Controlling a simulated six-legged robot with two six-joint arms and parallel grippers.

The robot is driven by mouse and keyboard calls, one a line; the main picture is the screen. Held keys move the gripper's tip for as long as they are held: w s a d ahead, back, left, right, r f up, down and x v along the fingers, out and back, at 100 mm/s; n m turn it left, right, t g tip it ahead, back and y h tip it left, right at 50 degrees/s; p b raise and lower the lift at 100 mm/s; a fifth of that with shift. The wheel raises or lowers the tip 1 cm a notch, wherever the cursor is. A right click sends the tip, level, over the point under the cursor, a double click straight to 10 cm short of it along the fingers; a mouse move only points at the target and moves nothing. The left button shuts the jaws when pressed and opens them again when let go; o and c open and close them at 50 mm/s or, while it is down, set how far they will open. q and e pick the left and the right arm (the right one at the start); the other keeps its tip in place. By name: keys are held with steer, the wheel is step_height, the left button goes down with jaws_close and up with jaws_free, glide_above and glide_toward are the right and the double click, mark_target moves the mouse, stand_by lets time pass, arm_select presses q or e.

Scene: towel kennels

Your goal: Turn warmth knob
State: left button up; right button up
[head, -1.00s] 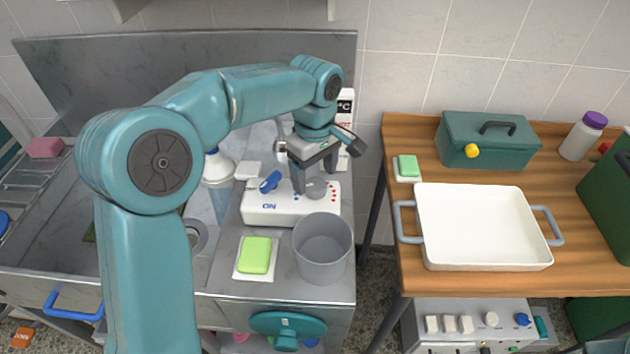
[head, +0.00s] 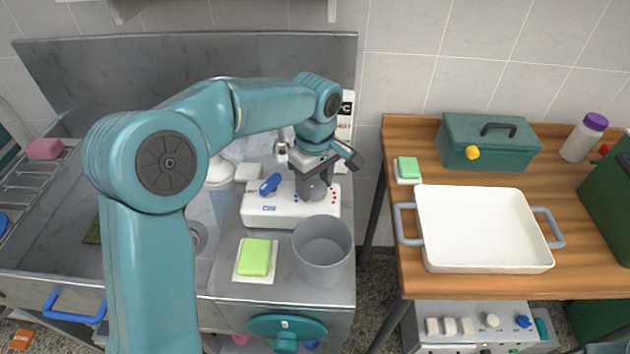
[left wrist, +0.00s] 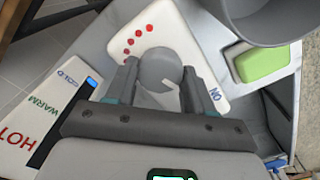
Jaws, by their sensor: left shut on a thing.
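The warmth knob (left wrist: 160,72) is a round grey knob with a pale pointer mark, on a white control box (head: 258,212). Red dots mark one side of it, and a blue switch (head: 271,184) sits left of it in the head view. My left gripper (head: 314,192) points down at the box. In the left wrist view, its two fingers (left wrist: 158,82) stand on either side of the knob, shut on it. A sign (left wrist: 50,118) with COLD, WARM and HOT shows beside the box. My right gripper is not in view.
A grey bin (head: 322,250) stands just in front of the box. A green sponge (head: 255,257) lies left of the bin. The sink (head: 60,230) is further left. A wooden table (head: 470,288) with a white tray (head: 485,228) stands right, across a gap.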

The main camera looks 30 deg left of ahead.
arm_select(q)
steer(key=shift+r, duration=0.1)
steer(key=m+p, duration=0.1)
steer(key=m, duration=0.7)
steer(key=shift+m+p, duration=0.3)
steer(key=shift+p, duration=0.1)
steer(key=m+p, duration=0.1)
steer(key=m, duration=0.3)
steer(key=shift+m, duration=0.3)
steer(key=m, duration=0.4)
steer(key=shift+p, duration=0.3)
steer(key=shift+m, duration=0.3)
steer(key=o, duration=1)
steer(key=shift+s, duration=0.1)
steer(key=shift+o, duration=0.2)
